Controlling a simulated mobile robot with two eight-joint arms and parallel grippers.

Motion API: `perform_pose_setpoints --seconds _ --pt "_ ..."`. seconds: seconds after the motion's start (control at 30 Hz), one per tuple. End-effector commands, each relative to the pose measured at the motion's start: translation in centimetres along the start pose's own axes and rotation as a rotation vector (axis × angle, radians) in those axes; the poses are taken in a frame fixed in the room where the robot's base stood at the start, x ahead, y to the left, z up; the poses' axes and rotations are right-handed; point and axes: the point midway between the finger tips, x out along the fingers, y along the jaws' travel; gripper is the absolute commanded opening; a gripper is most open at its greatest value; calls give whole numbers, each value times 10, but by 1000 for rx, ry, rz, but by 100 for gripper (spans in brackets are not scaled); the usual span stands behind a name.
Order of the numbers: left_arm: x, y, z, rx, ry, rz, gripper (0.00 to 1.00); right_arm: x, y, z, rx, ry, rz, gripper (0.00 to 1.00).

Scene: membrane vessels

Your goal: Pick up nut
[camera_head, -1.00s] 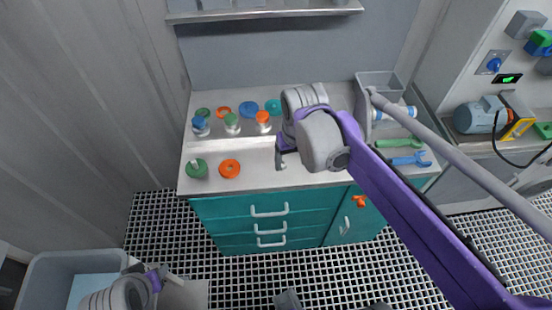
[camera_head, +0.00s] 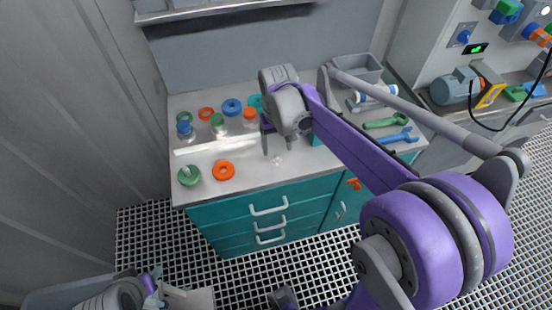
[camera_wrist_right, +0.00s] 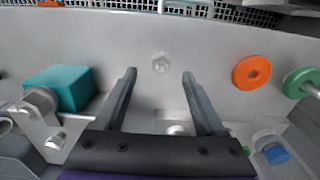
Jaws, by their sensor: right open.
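A small silver hex nut (camera_wrist_right: 161,63) lies flat on the grey worktop in the right wrist view. It also shows as a small pale spot near the worktop's front edge (camera_head: 277,160) in the head view. My right gripper (camera_wrist_right: 159,74) is open and empty, pointing down at the worktop. The nut appears between its fingertips and slightly beyond them in the wrist view; the height gap is unclear. My left gripper (camera_head: 156,288) is low at the bottom left of the head view, and its jaws are too small to read.
An orange ring (camera_wrist_right: 252,70) and a green disc (camera_wrist_right: 300,82) lie to one side, a teal block (camera_wrist_right: 60,87) to the other. Several capped vessels and rings stand behind. A grey bin (camera_head: 358,68) and green wrench (camera_head: 385,120) are at the right.

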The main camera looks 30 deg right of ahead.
Motion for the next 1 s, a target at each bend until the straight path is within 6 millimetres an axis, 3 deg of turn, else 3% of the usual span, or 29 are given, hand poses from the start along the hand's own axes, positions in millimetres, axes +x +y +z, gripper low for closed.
perform_pose_setpoints --seconds 0.3,0.6,1.0 --pt "1 0 1 0 -1 0 50 43 -3 -2 -1 0 0 72" --pt "1 0 1 0 -1 0 50 47 -3 -2 -1 0 0 71" --pt "1 0 1 0 -1 0 50 47 -3 -2 0 0 0 0"
